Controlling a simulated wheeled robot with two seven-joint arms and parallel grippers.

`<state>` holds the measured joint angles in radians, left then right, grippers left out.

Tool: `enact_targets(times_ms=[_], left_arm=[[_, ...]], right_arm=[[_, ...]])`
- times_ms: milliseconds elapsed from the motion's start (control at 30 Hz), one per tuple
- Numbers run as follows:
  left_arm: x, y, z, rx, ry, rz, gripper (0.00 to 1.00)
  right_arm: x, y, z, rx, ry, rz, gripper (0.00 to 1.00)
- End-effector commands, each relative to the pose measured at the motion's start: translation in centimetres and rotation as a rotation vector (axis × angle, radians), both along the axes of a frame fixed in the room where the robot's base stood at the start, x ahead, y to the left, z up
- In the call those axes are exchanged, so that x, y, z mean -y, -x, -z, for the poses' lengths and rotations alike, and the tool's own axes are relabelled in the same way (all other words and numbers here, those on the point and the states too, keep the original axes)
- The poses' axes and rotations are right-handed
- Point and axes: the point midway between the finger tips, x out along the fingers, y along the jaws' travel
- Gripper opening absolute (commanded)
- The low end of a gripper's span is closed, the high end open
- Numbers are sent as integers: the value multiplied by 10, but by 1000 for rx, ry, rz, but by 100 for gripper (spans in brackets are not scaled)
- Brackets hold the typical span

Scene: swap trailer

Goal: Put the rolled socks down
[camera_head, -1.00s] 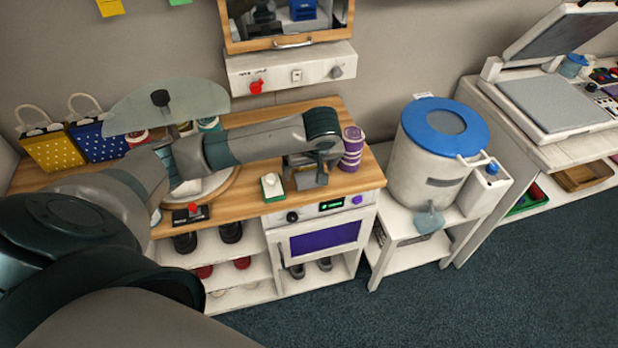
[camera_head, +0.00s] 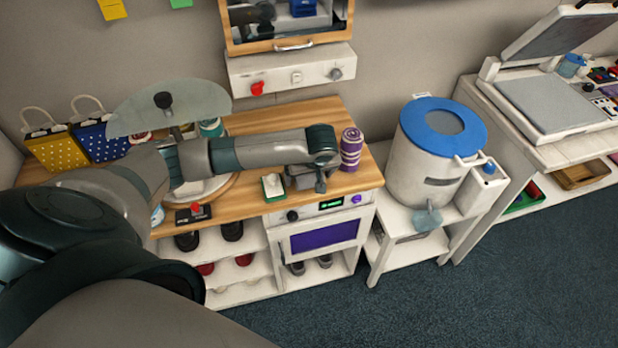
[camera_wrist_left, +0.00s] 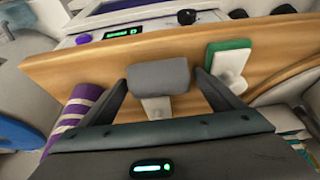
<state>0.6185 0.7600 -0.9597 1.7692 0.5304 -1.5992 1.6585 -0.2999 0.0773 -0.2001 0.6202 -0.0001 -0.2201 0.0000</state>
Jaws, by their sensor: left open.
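A purple-and-white striped roll (camera_head: 351,150) stands upright on the right end of the wooden counter; it looks like the rolled socks. It also shows at the left of the left wrist view (camera_wrist_left: 82,103), outside my fingers. My left gripper (camera_head: 308,180) is open, low over the counter's front right part, left of the striped roll. In the left wrist view a grey block-like piece (camera_wrist_left: 158,75) with a pale part below shows between the spread fingers. I cannot tell whether it touches them. My right gripper is not in view.
A green-and-white item (camera_head: 273,186) lies left of my gripper near the counter's front edge (camera_head: 232,221). A black box with a red button (camera_head: 194,213) is farther left. A white bin with a blue lid (camera_head: 437,150) stands right of the counter.

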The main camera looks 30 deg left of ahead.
Motion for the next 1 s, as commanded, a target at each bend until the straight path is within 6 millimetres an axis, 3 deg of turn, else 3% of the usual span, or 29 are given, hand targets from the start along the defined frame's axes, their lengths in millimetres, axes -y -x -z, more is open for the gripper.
enact_targets(times_ms=[67,267,667,1000], left_arm=[[0,0,0,0,0,0,86],[0,0,0,0,0,0,42],[0,-1,-5,2,1,0,39],[1,-1,-47,5,3,0,39]], right_arm=[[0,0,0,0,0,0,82],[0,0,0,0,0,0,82],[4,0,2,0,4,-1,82],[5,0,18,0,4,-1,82]])
